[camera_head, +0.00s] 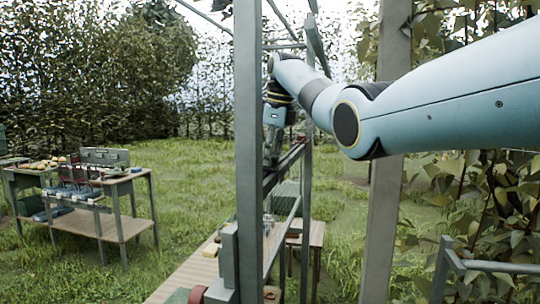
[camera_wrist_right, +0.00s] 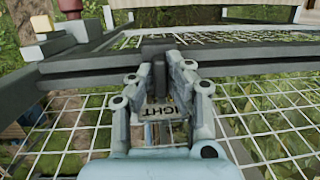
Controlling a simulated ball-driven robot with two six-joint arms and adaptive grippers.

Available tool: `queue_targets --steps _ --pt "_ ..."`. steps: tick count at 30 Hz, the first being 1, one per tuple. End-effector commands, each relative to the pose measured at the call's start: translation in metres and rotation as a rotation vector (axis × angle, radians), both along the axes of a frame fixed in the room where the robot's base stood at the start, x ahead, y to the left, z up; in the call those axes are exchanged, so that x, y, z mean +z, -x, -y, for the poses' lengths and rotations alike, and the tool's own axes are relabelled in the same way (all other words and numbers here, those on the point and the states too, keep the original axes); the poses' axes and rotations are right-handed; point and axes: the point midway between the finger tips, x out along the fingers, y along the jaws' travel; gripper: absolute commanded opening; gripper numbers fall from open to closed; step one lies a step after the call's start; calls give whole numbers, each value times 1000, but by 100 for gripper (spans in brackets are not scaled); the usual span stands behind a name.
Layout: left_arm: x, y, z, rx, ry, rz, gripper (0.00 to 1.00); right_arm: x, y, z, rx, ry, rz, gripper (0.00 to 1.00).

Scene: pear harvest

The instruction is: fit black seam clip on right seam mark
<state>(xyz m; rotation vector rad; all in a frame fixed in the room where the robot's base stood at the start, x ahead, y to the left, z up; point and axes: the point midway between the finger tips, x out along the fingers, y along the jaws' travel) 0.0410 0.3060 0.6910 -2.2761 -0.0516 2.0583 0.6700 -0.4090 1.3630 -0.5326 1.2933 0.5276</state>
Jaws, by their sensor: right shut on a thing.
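My right gripper (camera_head: 270,158) is at the far end of my blue arm, beside a grey metal frame. In the right wrist view the gripper (camera_wrist_right: 155,62) is shut on a small dark piece, the black seam clip (camera_wrist_right: 153,50). The clip is mostly hidden by the fingers and is right at a dark frame rail (camera_wrist_right: 90,65); I cannot tell whether it touches the rail. Below, between the fingers, a pale label (camera_wrist_right: 165,107) shows the letters "IGHT", partly covered. The seam mark itself cannot be made out. My left gripper is not in view.
White wire netting (camera_wrist_right: 75,125) spreads below and around the gripper. A grey upright post (camera_head: 248,110) stands close in front of the gripper. A work table (camera_head: 125,178) with crates and fruit is at the left. A wooden bench (camera_head: 185,275) runs beneath the frame.

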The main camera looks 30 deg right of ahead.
Motion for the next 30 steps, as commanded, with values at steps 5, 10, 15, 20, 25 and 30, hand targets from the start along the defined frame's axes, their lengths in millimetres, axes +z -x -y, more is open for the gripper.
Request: queue_targets --steps 5,10,15,20,25,30 --pt "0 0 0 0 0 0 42 -2 0 0 0 0 0 0" --pt "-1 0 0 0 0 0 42 -5 0 0 0 0 0 0" --pt "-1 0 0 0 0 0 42 -5 0 0 0 0 0 28" --pt "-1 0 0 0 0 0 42 -5 0 0 0 0 0 41" --pt "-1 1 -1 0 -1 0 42 -5 0 0 0 0 0 41" --pt "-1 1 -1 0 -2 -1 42 10 2 1 -1 1 5 41"
